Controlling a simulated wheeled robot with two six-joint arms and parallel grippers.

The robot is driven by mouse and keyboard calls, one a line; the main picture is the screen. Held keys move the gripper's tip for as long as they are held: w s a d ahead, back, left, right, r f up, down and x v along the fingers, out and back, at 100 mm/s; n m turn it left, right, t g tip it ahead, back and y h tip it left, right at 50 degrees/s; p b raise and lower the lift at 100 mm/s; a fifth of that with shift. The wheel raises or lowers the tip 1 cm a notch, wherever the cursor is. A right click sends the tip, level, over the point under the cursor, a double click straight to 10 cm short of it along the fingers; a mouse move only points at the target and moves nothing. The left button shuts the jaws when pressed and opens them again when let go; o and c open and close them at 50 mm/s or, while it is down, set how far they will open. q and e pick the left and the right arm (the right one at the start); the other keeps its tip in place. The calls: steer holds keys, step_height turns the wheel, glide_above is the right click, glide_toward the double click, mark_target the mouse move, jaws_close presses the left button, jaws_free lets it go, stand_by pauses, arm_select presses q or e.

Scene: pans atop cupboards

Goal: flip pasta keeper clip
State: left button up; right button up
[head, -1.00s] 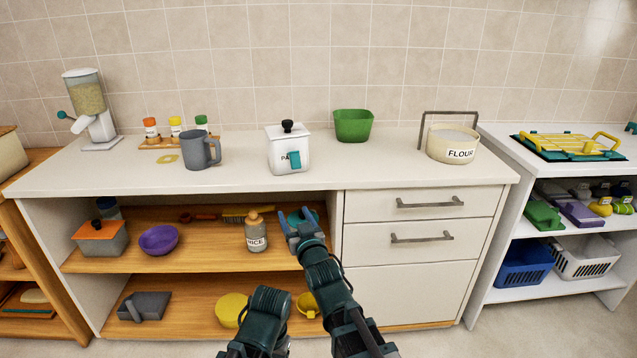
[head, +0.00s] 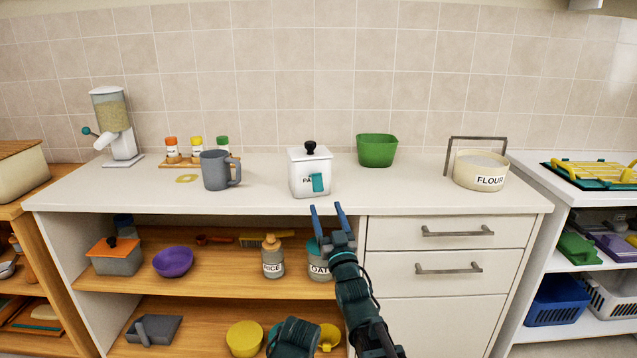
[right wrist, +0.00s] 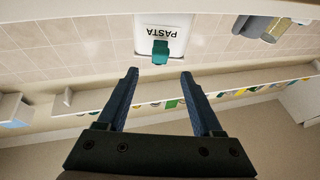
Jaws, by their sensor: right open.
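The pasta keeper (head: 298,183) is a white square canister with a lid and a black knob, upright near the front edge of the counter. Its teal clip (head: 318,182) sits on the front face over part of the label. In the right wrist view the keeper (right wrist: 150,20) appears upside down with "PASTA" readable, and the clip (right wrist: 160,52) lies just beyond the fingertips. My right gripper (head: 326,208) is open and empty, at the counter's front edge, just below and in front of the clip, not touching it. It also shows in the right wrist view (right wrist: 159,75). My left gripper is out of view.
A grey mug (head: 214,172) stands left of the keeper and a green bowl (head: 377,151) behind right. The flour tub (head: 474,180) is farther right. The rice (head: 272,262) and oat (head: 319,268) jars stand on the shelf below.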

mark_target(319, 186)
steer(key=p+x, duration=0.3)
steer(key=x, duration=0.6)
steer(key=shift+w+a+r, duration=0.1)
steer(key=shift+w, duration=0.2)
steer(key=shift+c, duration=0.3)
jaws_close()
stand_by(0.6)
